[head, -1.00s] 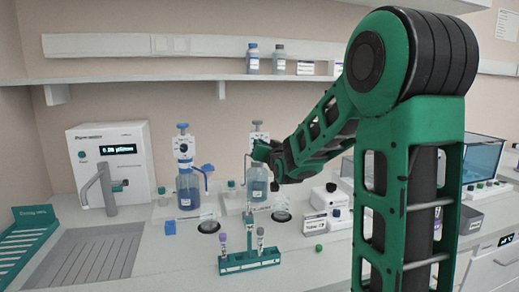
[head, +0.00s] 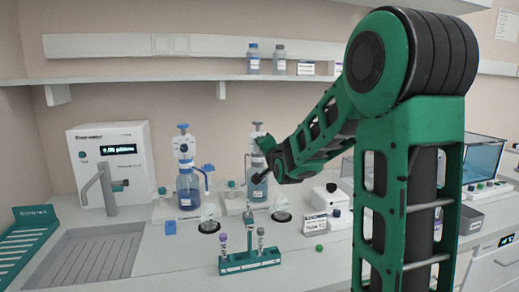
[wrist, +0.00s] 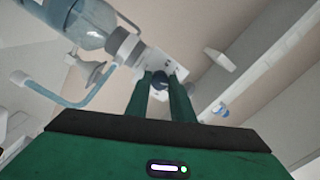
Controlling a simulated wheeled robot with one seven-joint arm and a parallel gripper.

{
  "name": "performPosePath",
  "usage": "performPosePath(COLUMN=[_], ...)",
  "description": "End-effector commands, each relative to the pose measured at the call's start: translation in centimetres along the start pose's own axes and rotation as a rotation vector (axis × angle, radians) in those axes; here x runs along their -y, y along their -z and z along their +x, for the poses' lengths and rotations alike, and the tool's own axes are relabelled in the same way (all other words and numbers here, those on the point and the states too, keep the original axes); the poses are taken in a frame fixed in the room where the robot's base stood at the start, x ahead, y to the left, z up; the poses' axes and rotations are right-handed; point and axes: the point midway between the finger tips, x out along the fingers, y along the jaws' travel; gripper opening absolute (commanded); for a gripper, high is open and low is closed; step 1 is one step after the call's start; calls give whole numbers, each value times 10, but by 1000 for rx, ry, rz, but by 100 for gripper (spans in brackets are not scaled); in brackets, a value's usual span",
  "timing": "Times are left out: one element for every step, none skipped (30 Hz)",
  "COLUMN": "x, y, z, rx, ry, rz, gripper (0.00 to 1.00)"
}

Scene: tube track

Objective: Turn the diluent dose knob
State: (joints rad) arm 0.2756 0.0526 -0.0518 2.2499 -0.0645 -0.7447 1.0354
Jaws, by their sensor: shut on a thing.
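Two bottle-top dispensers stand on the bench in the head view. The left one (head: 185,165) has a blue bottle and a white head with a round dial. The right one (head: 258,187) has a paler blue bottle, and my gripper (head: 265,144) covers most of its white head. In the wrist view my gripper (wrist: 161,76) has its two green fingers shut on a small dark dose knob (wrist: 160,82) on the face of the white dispenser head (wrist: 170,66). The pale bottle (wrist: 82,20) shows at upper left there. The knob's marks are not readable.
A green tube rack (head: 250,262) with several tubes stands in front of the dispensers. A white water unit (head: 112,155) is at left. A small white device (head: 330,194) and a label stand (head: 314,224) are at right.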

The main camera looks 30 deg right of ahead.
Motion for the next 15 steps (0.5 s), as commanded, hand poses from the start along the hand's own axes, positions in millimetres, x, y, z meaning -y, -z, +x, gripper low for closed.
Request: performPosePath(x=[-2,-2,-2,-2,-2,-2,-2,-3,-3,-3,-3,-3,-3,-3,-3], y=[-2,-2,-2,-2,-2,-2,-2,-2,-2,-2,-2,-2,-2,-2,-2], z=[-1,-1,-1,-1,-1,-1,-1,-1,-1,-1,-1,-1,-1,-1,-1], rx=[5,5,5,5,5,5,5,5,5,5,5,5,5,5,5], ry=[-5,-5,-5,-5,-5,-6,-6,-6,-6,-6,-7,-7,-7,-7,-7], rz=[16,24,34,41,46,51,55,57,60,62,63,64,64,64,64], gripper=[0,0,0,0,0,0,0,0,0,0,0,0,0,0,0])
